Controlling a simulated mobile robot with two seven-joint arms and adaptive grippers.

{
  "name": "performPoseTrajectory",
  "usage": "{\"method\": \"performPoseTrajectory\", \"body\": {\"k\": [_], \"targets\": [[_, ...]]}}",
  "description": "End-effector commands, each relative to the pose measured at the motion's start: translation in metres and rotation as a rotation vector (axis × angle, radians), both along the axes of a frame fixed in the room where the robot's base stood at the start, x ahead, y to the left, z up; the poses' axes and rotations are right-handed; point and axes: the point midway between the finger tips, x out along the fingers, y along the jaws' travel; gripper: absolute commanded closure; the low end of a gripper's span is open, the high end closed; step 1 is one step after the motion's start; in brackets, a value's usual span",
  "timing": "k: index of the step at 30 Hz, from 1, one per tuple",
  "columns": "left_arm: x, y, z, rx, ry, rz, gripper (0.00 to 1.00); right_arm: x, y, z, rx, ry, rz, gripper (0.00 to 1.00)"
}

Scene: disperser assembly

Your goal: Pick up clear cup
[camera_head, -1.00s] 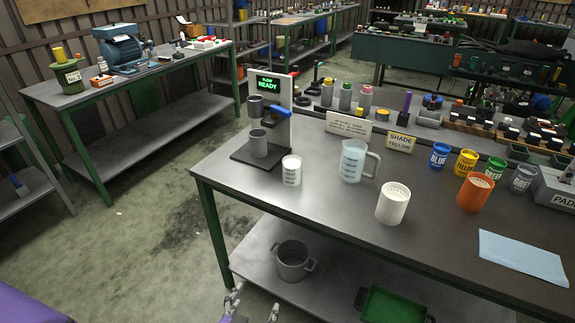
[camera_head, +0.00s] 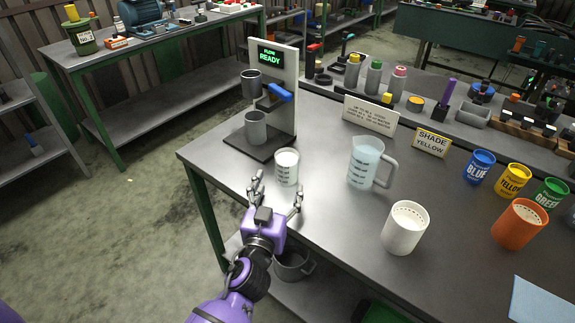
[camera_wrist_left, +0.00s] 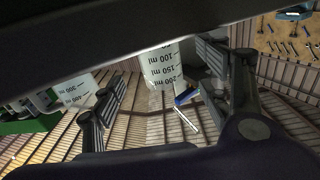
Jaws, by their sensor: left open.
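The clear cup (camera_head: 287,167) is a small see-through measuring cup with dark markings and whitish contents. It stands upright on the table in front of the dispenser. My left gripper (camera_head: 276,193) is open, with its two fingers spread on the near side of the cup and pointing at it. In the left wrist view the cup (camera_wrist_left: 163,68) shows its ml markings between the open fingers (camera_wrist_left: 165,90), apparently a little beyond them. I cannot tell whether a finger touches it. My right gripper is not in view.
The flow dispenser (camera_head: 277,90) with a grey cup stands behind the clear cup. A clear jug (camera_head: 364,163) stands to its right, with a white canister (camera_head: 405,228) nearer. An orange canister (camera_head: 519,224) and colour tins stand further right. The table's front edge lies under my left arm.

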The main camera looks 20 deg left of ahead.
Motion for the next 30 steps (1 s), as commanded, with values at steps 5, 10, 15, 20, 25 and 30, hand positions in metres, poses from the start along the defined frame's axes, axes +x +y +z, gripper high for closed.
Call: {"method": "performPoseTrajectory", "body": {"k": [5, 10, 15, 20, 25, 30], "targets": [[0.021, 0.002, 0.001, 0.002, -0.002, 0.0, 0.3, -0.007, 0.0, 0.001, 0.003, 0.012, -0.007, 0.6], [0.046, 0.005, -0.005, 0.004, -0.001, -0.001, 0.3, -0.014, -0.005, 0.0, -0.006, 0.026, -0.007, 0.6], [0.065, 0.007, -0.006, 0.002, 0.0, -0.001, 0.3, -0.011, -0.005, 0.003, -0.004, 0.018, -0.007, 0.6], [0.068, 0.008, -0.007, 0.0, 0.001, 0.0, 0.3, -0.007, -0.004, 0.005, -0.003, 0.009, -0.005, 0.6], [0.068, 0.008, -0.007, 0.0, 0.001, 0.0, 0.37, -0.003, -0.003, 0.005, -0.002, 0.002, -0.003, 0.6], [0.068, 0.008, -0.007, 0.0, 0.001, 0.0, 0.59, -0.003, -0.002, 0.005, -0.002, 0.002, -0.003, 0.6]]}}
